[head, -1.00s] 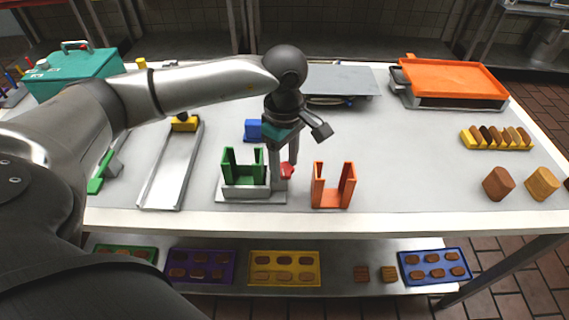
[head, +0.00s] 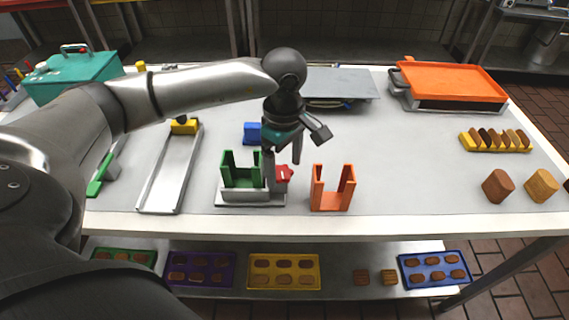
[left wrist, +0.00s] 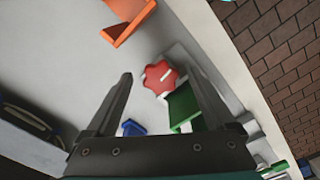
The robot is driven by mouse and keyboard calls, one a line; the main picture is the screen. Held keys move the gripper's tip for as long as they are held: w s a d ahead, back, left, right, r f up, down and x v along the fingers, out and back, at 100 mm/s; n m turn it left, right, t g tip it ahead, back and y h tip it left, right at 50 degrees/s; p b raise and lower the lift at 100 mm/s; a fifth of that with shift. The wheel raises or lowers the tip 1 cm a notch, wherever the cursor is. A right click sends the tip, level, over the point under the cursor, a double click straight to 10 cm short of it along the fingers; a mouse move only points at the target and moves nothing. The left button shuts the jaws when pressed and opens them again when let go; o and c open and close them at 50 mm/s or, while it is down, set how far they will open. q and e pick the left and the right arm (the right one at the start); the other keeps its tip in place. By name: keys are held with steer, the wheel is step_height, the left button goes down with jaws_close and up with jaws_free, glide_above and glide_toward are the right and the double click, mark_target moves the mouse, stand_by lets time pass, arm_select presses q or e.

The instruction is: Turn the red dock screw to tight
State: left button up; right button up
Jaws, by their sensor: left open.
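The red dock screw (head: 284,174) is a lobed red knob with a white mark, at the right side of the grey dock base (head: 236,196) that carries a green U-shaped holder (head: 242,180). My left gripper (head: 283,160) points down just above the screw, open and empty. In the left wrist view the red screw (left wrist: 158,80) shows between the spread fingertips of the gripper (left wrist: 160,76), with its white mark visible. One finger hides a little of the screw's left side in the head view. My right gripper is not in view.
An orange U-shaped holder (head: 333,190) stands right of the screw. A blue block (head: 252,133) is behind the dock. A metal tray (head: 170,175) lies to the left. Free table lies right of the orange holder (head: 415,180).

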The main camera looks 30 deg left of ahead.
mark_target(284, 173)
arm_select(q)
step_height(284, 173, up, 15)
steer(key=p, duration=0.1)
steer(key=shift+r+p, duration=0.15)
steer(key=shift+p, duration=0.2)
stand_by(0.5)
